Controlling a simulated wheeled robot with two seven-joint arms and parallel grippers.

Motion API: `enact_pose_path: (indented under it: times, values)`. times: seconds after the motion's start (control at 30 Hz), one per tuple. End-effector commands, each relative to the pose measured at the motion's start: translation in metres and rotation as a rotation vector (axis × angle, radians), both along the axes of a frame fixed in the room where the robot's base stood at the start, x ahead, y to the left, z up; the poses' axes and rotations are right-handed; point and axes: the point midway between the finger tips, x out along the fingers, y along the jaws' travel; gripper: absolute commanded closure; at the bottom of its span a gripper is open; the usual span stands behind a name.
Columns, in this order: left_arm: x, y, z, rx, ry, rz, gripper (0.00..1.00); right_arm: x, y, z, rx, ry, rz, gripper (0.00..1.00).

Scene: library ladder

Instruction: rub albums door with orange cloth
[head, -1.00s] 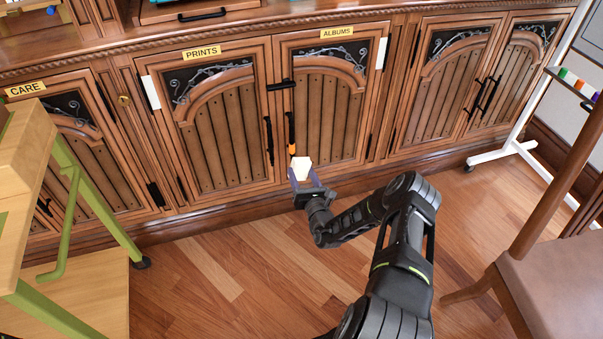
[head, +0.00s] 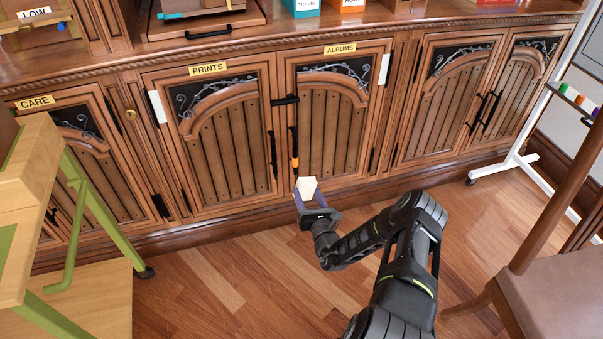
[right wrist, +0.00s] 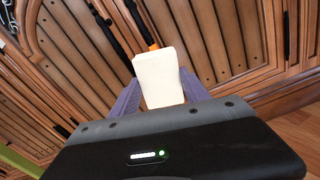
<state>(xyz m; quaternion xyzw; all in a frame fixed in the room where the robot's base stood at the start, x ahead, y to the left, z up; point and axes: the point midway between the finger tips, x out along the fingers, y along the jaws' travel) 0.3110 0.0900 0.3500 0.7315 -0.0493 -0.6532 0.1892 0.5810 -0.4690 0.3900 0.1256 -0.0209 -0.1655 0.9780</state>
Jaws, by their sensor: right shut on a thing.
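The albums door (head: 330,125) is the wooden cupboard door under the yellow ALBUMS label (head: 340,48), with a dark scrollwork panel on top. My right gripper (head: 308,193) is shut on a pale, cream-white block-like thing (head: 307,186) in front of the door's lower left part. In the right wrist view the pale thing (right wrist: 160,78) sits between the purple fingers. A small orange patch (head: 294,162) shows just above it, by the door's black handle (head: 293,140). I cannot tell whether the orange belongs to the held thing, or whether that touches the door. My left gripper is not in view.
The prints door (head: 225,140) adjoins on the left, a black latch (head: 285,100) at the seam. A green-legged wooden cart (head: 105,215) stands at left. A brown chair (head: 545,285) and white stand (head: 515,160) are at right. Floor between is open.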

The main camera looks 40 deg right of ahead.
Motion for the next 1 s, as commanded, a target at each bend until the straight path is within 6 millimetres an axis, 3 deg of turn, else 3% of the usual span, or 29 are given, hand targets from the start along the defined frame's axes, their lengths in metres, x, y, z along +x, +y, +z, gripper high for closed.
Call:
enact_pose_path:
  times: [0.47, 1.0]
  values:
    - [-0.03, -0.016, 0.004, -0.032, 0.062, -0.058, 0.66, 0.0, 0.0, 0.0, 0.0, 0.0, 0.0, 0.79]
    - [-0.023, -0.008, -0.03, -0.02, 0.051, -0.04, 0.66, 0.057, -0.02, -0.003, -0.002, -0.002, -0.001, 0.79]
